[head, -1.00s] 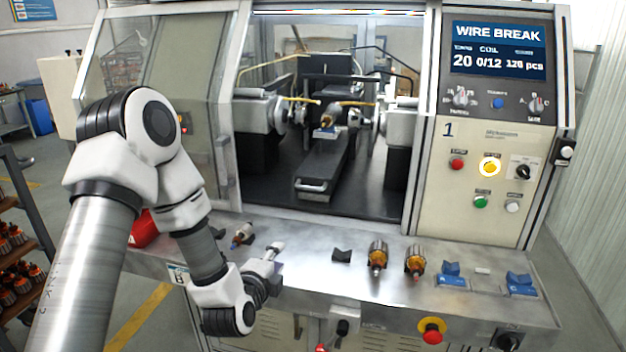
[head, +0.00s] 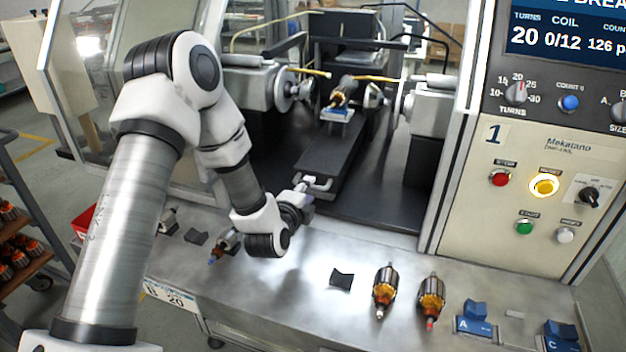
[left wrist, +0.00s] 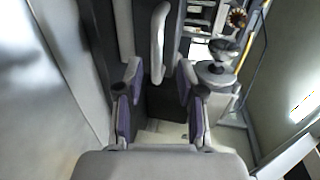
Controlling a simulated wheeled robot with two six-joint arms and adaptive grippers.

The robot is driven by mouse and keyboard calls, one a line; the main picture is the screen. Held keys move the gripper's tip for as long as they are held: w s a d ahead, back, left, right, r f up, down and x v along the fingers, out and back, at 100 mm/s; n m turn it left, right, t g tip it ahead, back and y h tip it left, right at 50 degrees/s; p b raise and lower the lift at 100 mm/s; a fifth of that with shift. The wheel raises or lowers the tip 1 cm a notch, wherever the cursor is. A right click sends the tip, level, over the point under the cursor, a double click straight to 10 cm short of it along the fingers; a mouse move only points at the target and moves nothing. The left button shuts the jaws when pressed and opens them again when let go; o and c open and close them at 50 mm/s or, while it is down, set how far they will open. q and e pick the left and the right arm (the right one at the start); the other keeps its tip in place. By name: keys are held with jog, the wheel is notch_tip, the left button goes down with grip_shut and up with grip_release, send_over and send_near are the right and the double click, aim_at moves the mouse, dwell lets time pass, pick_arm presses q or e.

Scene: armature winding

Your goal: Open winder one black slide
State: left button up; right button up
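The black slide (head: 348,152) of winder one lies flat inside the machine's open bay. A pale handle (head: 322,184) is on its front end; it also shows in the left wrist view as an upright bar (left wrist: 158,42). My left gripper (head: 304,184) is at the front of the slide, close to the handle. In the left wrist view my left gripper (left wrist: 157,78) is open, its fingers apart, with the handle lined up between and beyond the fingertips. I cannot tell whether it touches. My right gripper is not in view.
An armature (head: 342,92) sits on a blue-and-white holder at the slide's far end, between the winding heads. The steel bench (head: 290,285) in front carries two armatures at right (head: 385,290), another behind my left arm, black rests and blue blocks. The control panel (head: 560,150) stands right.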

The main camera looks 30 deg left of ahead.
aim_at(311, 188)
pick_arm(q)
jog(key=x, duration=0.4)
jog(key=shift+w+a+f, duration=0.15)
jog(key=shift+w+f, duration=0.1)
jog(key=shift+f, duration=0.15)
jog(key=shift+s+r, duration=0.1)
jog(key=shift+s, duration=0.05)
jog(key=shift+s+r, duration=0.15)
jog(key=shift+s, duration=0.05)
jog(key=c, duration=0.3)
grip_shut()
jog(key=shift+s, duration=0.15)
